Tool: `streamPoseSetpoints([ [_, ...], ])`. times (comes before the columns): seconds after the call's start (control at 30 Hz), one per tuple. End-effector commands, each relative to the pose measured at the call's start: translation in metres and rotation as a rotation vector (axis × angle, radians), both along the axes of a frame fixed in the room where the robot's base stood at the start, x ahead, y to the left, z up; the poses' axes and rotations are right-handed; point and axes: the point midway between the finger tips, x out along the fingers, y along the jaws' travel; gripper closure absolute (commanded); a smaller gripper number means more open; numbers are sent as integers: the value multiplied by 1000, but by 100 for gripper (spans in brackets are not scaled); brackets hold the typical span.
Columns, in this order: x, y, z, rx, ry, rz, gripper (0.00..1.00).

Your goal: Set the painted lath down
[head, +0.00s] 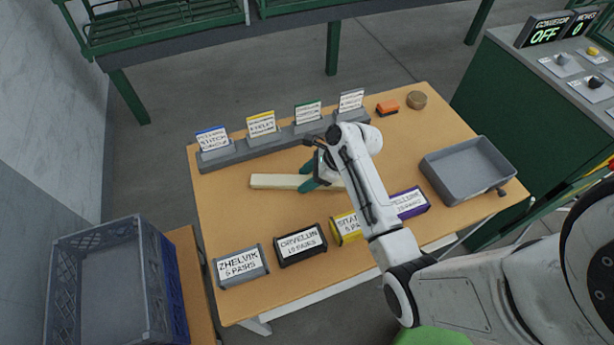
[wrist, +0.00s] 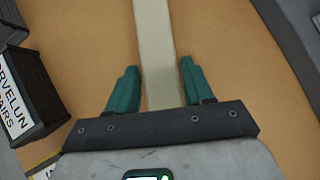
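The painted lath (head: 275,181) is a long, pale cream strip on the wooden table, lying left to right behind the row of labelled boxes. My gripper (head: 313,178), with green fingers, is low over its right part. In the wrist view the lath (wrist: 155,45) runs between the two fingers of my gripper (wrist: 158,75). A strip of table shows between the lath and each finger, so the gripper is open around it. My arm and gripper hide part of the lath's right end in the head view.
Labelled boxes, including a black one (head: 300,243), line the table's front. A grey rack (head: 250,146) with upright cards stands behind the lath. A grey tray (head: 440,192) is at the right; an orange block (head: 387,107) and a round brown piece (head: 417,100) lie at the back.

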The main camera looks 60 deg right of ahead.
Motion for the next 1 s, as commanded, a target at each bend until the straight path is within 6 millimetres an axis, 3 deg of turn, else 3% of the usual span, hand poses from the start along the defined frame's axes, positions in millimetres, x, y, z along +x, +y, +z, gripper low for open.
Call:
streamPoseSetpoints([
  [0.17, 0, 0, 0, 0, 0, 0, 32],
  [0.5, -3, -2, 6, 1, 0, -1, 32],
  [1.0, -50, -34, 78, -1, -1, -2, 32],
])
